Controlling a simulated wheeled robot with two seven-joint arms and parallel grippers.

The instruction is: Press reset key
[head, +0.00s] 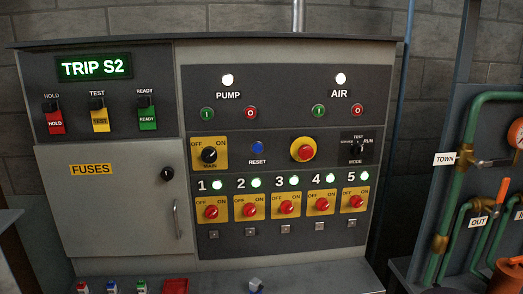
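The reset key is a round blue button (258,148) on the dark middle strip of the grey control cabinet (260,62). The white label RESET sits just below it. The yellow MAIN switch plate (222,150) is to its left, and a red button on a yellow ring (303,150) is to its right. Nothing covers the blue button. The display (94,67) reads TRIP S2 in the head view. Neither of my grippers is in view.
A closed FUSES door (110,220) is at left. Below are several red rotary switches (287,208) with green lamps. The shelf holds a small grey and blue object (255,285) and a red item (175,286). Green pipes (460,160) stand at right.

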